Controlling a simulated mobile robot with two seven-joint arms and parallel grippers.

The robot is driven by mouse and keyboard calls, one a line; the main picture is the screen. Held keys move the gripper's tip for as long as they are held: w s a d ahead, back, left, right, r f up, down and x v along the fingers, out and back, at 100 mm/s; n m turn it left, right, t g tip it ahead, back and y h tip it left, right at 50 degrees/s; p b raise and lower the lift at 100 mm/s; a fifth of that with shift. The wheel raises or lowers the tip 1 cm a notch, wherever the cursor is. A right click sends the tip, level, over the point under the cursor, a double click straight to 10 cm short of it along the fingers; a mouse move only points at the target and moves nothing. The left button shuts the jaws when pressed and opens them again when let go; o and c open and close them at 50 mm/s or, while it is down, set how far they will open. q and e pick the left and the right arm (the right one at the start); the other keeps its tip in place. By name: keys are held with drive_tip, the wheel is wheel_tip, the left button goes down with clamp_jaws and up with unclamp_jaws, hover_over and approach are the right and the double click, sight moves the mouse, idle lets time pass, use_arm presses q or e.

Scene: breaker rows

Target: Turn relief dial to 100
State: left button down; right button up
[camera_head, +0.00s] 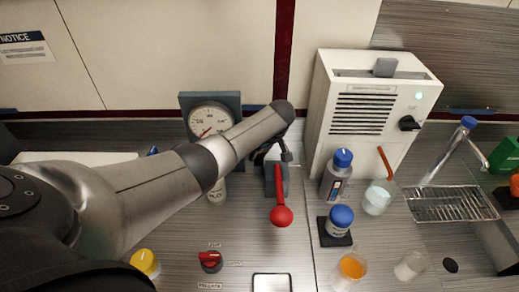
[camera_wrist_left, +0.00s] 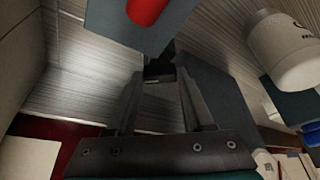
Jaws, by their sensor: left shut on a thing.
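My left gripper (camera_head: 287,155) reaches in behind the red-knobbed lever (camera_head: 281,205) and its blue-grey bracket. In the left wrist view its two fingers (camera_wrist_left: 160,75) close around a small dark part, mostly hidden. The lever's red part (camera_wrist_left: 147,10) shows beyond them on the blue-grey plate (camera_wrist_left: 110,25). A round white pressure gauge (camera_head: 210,122) with a red needle stands behind my arm, its numbers too small to read. A red rotary knob (camera_head: 210,261) sits on the counter with small labels around it. No label legibly names the relief dial. My right gripper is out of view.
A white vented box (camera_head: 360,115) with a black knob stands right of the lever. Blue-capped bottles (camera_head: 337,180), cups and a wire rack (camera_head: 455,204) fill the right side. A yellow cap (camera_head: 146,262) is at front left.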

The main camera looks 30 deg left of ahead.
use_arm(q)
drive_tip(key=n+b, duration=0.1)
drive_tip(key=n+g, duration=0.1)
drive_tip(key=n, duration=0.1)
drive_tip(key=shift+w+f+b, duration=0.1)
drive_tip(key=shift+f+b, duration=0.1)
drive_tip(key=shift+b, duration=0.15)
drive_tip(key=n+g+b, duration=0.1)
drive_tip(key=n+b, duration=0.2)
drive_tip(key=b, duration=0.3)
drive_tip(key=n+g+b, duration=0.1)
drive_tip(key=n+b, duration=0.3)
drive_tip(key=b, duration=0.2)
drive_tip(key=shift+w+a+g, duration=0.1)
drive_tip(key=shift+w+g, duration=0.1)
drive_tip(key=shift+g, duration=0.2)
drive_tip(key=shift+r+n+b, duration=0.15)
drive_tip(key=shift+n+b, duration=0.35)
drive_tip(key=shift+b, duration=0.45)
drive_tip(key=c, duration=0.6)
unclamp_jaws()
drive_tip(key=shift+o, duration=0.2)
